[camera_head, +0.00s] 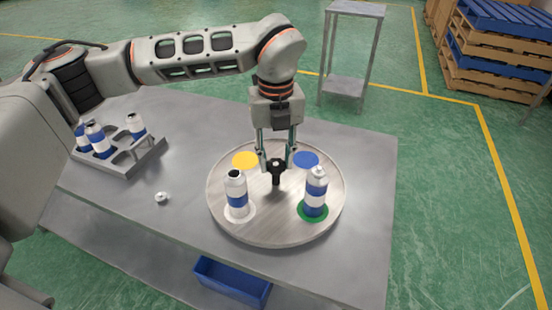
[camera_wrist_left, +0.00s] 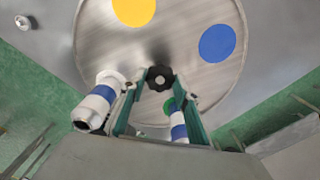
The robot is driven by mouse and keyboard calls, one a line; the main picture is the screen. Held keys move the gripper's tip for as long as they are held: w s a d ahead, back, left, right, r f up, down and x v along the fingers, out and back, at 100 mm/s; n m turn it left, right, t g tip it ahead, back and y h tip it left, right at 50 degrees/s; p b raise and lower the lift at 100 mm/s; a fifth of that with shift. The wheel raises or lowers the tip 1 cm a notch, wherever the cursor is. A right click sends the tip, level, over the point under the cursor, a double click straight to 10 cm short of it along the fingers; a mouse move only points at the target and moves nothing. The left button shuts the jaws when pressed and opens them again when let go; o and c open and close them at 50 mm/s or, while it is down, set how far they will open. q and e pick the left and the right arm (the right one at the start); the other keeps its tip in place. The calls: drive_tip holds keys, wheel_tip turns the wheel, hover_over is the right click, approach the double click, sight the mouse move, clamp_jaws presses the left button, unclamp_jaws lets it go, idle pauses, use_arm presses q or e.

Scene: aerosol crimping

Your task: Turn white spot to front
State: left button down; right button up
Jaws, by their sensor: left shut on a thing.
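A round metal turntable (camera_head: 272,222) lies on the table with a black knob (camera_head: 276,177) at its centre. My left gripper (camera_head: 276,163) points down and is shut on the knob, which shows between its fingers in the left wrist view (camera_wrist_left: 159,77). The white spot (camera_head: 249,217) is at the front left of the turntable, partly hidden under a blue-and-white can (camera_head: 236,200). The green spot (camera_head: 313,218) is at the front right under another blue-and-white can (camera_head: 316,197). The yellow spot (camera_head: 245,158) is back left and the blue spot (camera_head: 306,158) back right, both bare.
A grey rack (camera_head: 142,160) with several blue-and-white cans stands at the table's left. A small white cap (camera_head: 161,198) lies between rack and turntable. A blue bin (camera_head: 232,282) is below the front edge. A metal stand (camera_head: 344,87) and pallets (camera_head: 500,50) are behind.

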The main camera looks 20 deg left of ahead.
sight(276, 165)
use_arm(q)
drive_tip(key=shift+n+b, duration=0.35)
drive_tip(key=shift+n, duration=2.05)
drive_tip(key=c, duration=1.5)
unclamp_jaws()
wheel_tip(276, 165, up, 12)
drive_tip(key=shift+s, duration=0.1)
